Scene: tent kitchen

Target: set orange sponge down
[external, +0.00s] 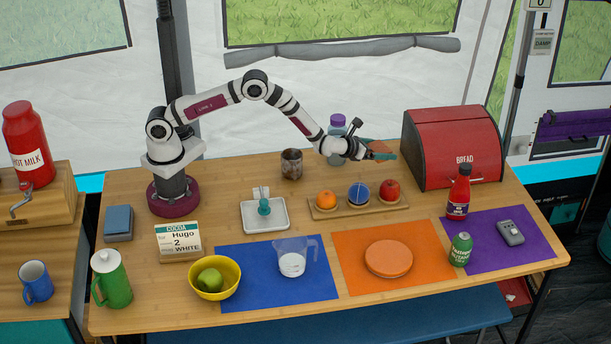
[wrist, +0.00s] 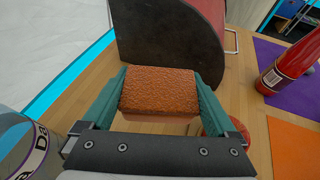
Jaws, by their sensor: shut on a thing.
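The orange sponge (wrist: 158,90) is a rough orange-brown block between the two teal fingers of my gripper (wrist: 160,92) in the wrist view. The fingers are shut on its left and right sides. In the external view the sponge (external: 379,146) is partly hidden by my gripper (external: 380,154). My gripper holds it above the back right part of the table (external: 222,182), left of the bread box and behind the wooden fruit tray. In the wrist view I cannot tell how high it is above the wood.
The red bread box (external: 455,145) stands close on the right. A bottle with a purple cap (external: 337,125) stands behind my wrist. The fruit tray (external: 340,212) holds an orange, a blue ball and a red apple (external: 390,189). A red sauce bottle (external: 459,192) stands at the right.

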